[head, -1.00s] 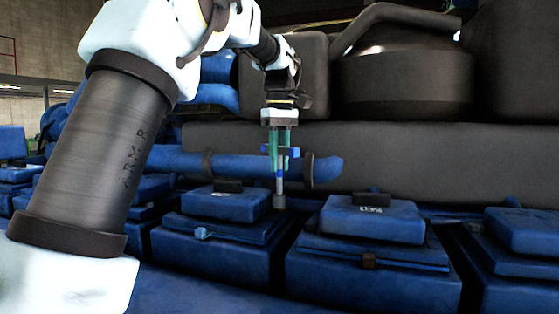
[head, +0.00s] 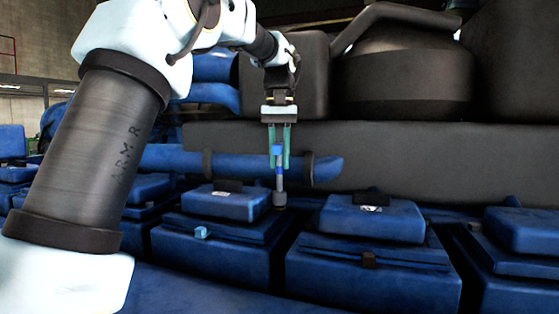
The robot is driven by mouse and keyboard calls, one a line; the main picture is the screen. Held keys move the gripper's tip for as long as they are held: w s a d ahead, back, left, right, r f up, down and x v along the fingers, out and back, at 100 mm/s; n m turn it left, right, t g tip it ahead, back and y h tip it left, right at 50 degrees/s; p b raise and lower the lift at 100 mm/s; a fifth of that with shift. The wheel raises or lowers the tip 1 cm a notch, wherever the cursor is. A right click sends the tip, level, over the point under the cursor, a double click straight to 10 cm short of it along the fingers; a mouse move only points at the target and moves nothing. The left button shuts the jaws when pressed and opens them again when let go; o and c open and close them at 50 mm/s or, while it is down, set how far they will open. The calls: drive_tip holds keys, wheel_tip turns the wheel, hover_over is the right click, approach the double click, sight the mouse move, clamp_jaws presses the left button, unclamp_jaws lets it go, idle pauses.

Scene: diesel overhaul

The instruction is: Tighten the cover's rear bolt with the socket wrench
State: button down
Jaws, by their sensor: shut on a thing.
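My gripper (head: 279,163), with teal fingers, points down and is shut on the socket wrench (head: 280,182). The wrench is upright, with a blue upper part, a grey shaft and a dark socket at its lower end. The socket is at the rear right corner of a blue cover (head: 238,208), left of the gap before the neighbouring cover. No rear bolt shows; the socket may hide it, and I cannot tell whether they touch. A light blue bolt head (head: 201,232) shows at this cover's front.
A blue pipe (head: 240,162) and a long dark housing (head: 420,160) run behind the wrench. More blue covers stand on both sides.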

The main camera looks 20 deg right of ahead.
drive_tip(key=shift+r, duration=0.45)
drive_tip(key=n, duration=3.3)
drive_tip(key=shift+f, duration=0.2)
